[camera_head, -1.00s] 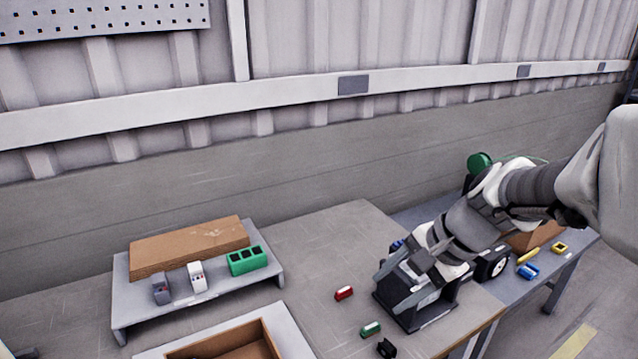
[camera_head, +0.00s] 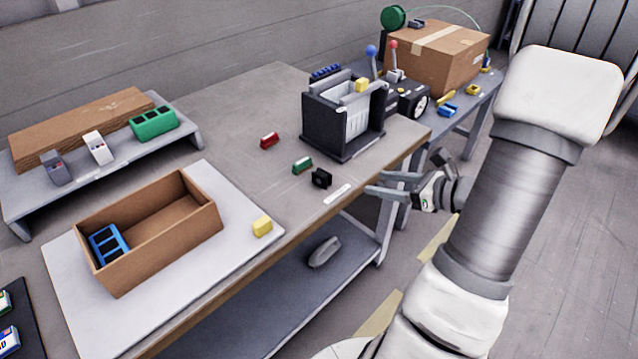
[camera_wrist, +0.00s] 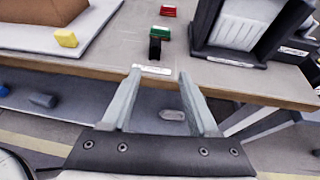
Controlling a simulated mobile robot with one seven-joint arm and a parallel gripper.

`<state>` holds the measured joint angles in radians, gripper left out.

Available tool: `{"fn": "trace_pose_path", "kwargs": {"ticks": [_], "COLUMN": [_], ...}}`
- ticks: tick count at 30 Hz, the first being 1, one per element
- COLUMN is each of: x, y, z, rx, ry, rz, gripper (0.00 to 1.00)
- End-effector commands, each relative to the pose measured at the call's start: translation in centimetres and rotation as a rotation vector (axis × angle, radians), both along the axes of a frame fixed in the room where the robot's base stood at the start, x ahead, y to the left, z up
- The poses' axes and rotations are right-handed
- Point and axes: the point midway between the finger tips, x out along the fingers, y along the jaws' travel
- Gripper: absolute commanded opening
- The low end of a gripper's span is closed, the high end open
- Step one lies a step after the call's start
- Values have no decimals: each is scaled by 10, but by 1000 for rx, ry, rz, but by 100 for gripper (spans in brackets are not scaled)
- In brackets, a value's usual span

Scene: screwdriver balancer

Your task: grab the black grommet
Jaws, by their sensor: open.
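The black grommet (camera_head: 321,178) is a small dark block near the front edge of the table, beside a green block (camera_head: 303,165). In the wrist view the black grommet (camera_wrist: 155,48) stands just in front of the green block (camera_wrist: 160,33), above and between my fingers. My gripper (camera_head: 375,183) is open and empty, off the table's front edge and to the right of the grommet. In the wrist view its two fingers (camera_wrist: 162,85) are spread apart and point toward the table, short of the grommet.
A red block (camera_head: 269,140) lies behind the green one. A dark box-shaped holder (camera_head: 318,118) stands to the right at the back. A cardboard tray (camera_head: 200,237) and a yellow block (camera_head: 262,226) are at the left. A lower shelf (camera_head: 270,294) runs below the tabletop.

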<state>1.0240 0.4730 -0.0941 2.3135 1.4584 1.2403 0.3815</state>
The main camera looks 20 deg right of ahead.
Motion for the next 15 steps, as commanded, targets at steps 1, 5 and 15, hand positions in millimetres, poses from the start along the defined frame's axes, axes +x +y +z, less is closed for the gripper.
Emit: {"fn": "trace_pose_path", "kwargs": {"ticks": [1,5,15], "x": [9,34,82], "y": [6,18,41], "z": [-7,-19,-39], "rx": [0,-1,-4], "ry": [0,0,0], "rz": [6,8,6], "gripper": [60,60,60]}}
